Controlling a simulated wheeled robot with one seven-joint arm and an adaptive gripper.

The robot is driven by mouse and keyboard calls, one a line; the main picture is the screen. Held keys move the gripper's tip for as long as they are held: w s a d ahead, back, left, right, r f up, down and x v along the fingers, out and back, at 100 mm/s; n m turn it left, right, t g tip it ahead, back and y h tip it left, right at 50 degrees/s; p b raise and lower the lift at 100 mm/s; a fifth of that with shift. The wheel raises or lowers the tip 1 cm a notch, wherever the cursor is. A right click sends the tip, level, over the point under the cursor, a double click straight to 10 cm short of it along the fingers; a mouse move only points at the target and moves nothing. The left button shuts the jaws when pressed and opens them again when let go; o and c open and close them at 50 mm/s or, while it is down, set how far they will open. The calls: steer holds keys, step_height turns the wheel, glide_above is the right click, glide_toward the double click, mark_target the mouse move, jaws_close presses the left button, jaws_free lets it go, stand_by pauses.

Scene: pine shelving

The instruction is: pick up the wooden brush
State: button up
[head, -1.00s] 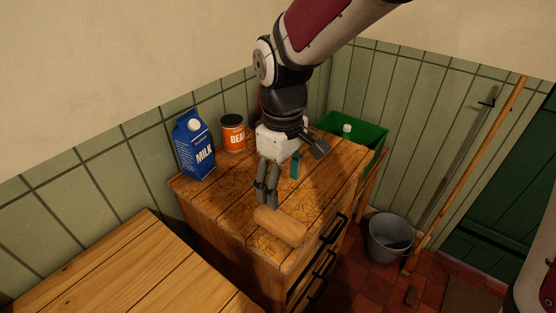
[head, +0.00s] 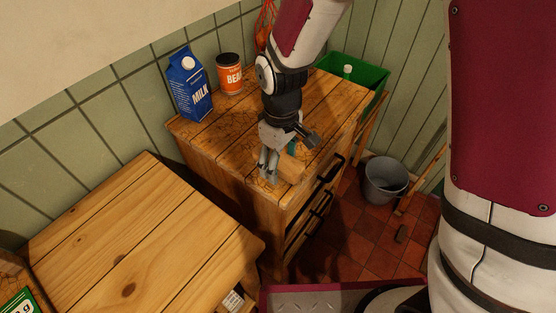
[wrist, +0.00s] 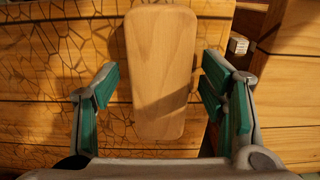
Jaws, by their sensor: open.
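The wooden brush (head: 292,168) is a pale, rounded block lying near the front edge of the wooden cabinet top (head: 228,118). My gripper (head: 288,158) is low over the cabinet top at the brush and partly covers it. In the wrist view the brush (wrist: 160,60) lies lengthwise between the two green-padded fingers of my gripper (wrist: 160,78). The fingers are open, with a gap on each side of the brush. No bristles show from above.
A blue milk carton (head: 189,85) and an orange can of beans (head: 230,74) stand at the back of the cabinet top. A green crate (head: 372,76) is behind its right end. A grey bucket (head: 385,181) stands on the tiled floor. A lower wooden surface (head: 140,235) is at left.

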steer(key=shift+c, duration=0.6)
steer(key=c, duration=1.2)
steer(key=shift+r, duration=0.6)
step_height(320, 180, up, 2)
steer(key=shift+w+r, duration=0.1)
steer(key=s+d, duration=0.1)
steer(key=s, duration=0.3)
steer(key=s+d+r+p, duration=0.1)
steer(key=s, duration=0.4)
steer(key=s+d+r+p, duration=0.1)
steer(key=s, duration=0.3)
steer(key=shift+s+d, duration=0.15)
steer(key=shift+d, duration=0.15)
steer(key=shift+s+p, duration=0.1)
steer(key=shift+p, duration=0.9)
